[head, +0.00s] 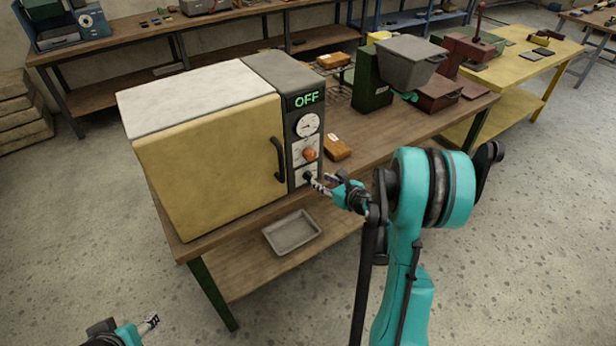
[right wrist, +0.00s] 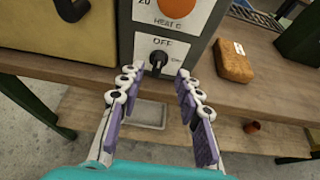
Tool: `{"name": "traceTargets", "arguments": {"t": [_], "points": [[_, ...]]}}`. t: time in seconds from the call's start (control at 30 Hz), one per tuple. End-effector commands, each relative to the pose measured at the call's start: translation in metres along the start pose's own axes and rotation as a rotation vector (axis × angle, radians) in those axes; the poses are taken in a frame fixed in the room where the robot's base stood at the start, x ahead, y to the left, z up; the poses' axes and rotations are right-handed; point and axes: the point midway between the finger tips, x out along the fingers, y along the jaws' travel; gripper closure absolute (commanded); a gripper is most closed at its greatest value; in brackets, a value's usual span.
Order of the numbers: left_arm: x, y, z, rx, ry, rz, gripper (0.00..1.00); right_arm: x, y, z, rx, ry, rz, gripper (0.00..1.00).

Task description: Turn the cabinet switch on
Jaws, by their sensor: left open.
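The cabinet (head: 205,160) has a yellow door and a dark control panel on its right side. A green display (head: 306,99) at the top of the panel reads OFF. The black switch (right wrist: 158,58) sits low on a white plate, with OFF printed above it and a small label to its right. My right gripper (right wrist: 160,73) is open, its fingertips on either side of the switch's lower area; whether they touch it I cannot tell. It also shows in the head view (head: 318,183), close to the panel's bottom. My left gripper (head: 151,320) is open and empty, low at the left.
An orange knob (head: 310,154) and a round gauge (head: 307,124) sit above the switch. A black door handle (head: 279,158) is left of the panel. An orange-brown block (head: 337,147) lies right of the cabinet on the workbench. A grey tray (head: 291,232) is on the lower shelf.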

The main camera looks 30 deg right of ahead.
Motion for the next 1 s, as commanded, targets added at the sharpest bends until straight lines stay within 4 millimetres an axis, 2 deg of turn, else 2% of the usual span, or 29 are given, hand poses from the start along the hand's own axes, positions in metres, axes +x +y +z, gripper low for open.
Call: {"name": "traceTargets", "arguments": {"t": [0.2,0.33,0.5,0.73,0.77,0.8,0.9,1.0], "points": [[0.01,0.0,0.007,0.0,0.0,0.0,0.44,0.038,0.002,-0.001,0.001,-0.002,0.003,0.66],[0.014,0.0,0.01,0.0,0.0,0.0,0.44,0.056,0.001,0.0,0.003,-0.003,0.002,0.66],[0.015,0.0,0.011,0.0,0.0,0.0,0.44,0.066,0.001,0.001,0.004,-0.004,0.001,0.66],[0.015,0.0,0.011,0.0,0.0,0.0,0.44,0.067,0.001,0.002,0.004,-0.004,0.0,0.66],[0.015,0.0,0.011,0.0,0.0,0.0,0.44,0.067,0.001,0.002,0.004,-0.004,0.0,0.68],[0.015,0.0,0.011,0.0,0.0,0.0,0.44,0.067,0.001,0.002,0.005,-0.004,0.0,0.79],[0.015,0.0,0.011,0.0,0.0,0.0,0.44,0.067,0.001,0.002,0.005,-0.004,0.0,1.0],[0.015,0.0,0.011,0.0,0.0,0.0,0.44,0.067,0.001,0.002,0.005,-0.004,0.0,1.0]]}}
